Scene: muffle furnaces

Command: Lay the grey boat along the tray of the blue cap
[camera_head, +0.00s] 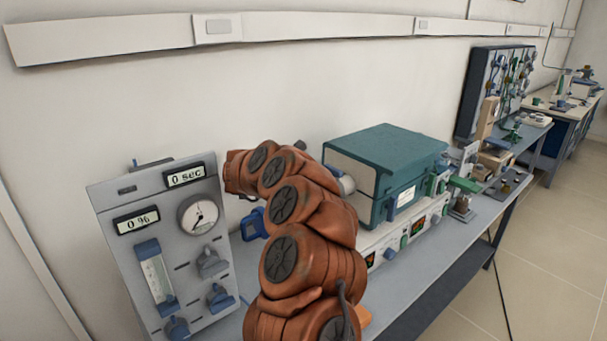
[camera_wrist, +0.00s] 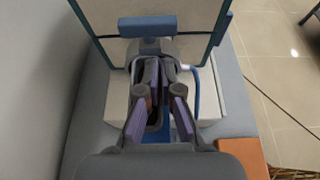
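In the wrist view my gripper (camera_wrist: 159,72) points away from the camera, its fingers slanting together with a narrow dark gap at the tips. I cannot make out whether anything is between them. A blue bar-shaped part (camera_wrist: 147,26) on a grey mount lies just beyond the tips, against the teal-edged furnace; I cannot tell whether it is the blue cap. More blue shows below, between the fingers. In the head view a blue part (camera_head: 254,223) shows left of my arm, which hides my gripper there. I cannot identify the grey boat or a tray in either view.
The teal-lidded furnace (camera_head: 386,150) stands on the grey bench (camera_head: 440,272) behind my arm. A grey control panel (camera_head: 168,245) with dials stands at the left. An orange block (camera_wrist: 254,156) shows at lower right in the wrist view. Other equipment fills the bench's far end; the floor at right is clear.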

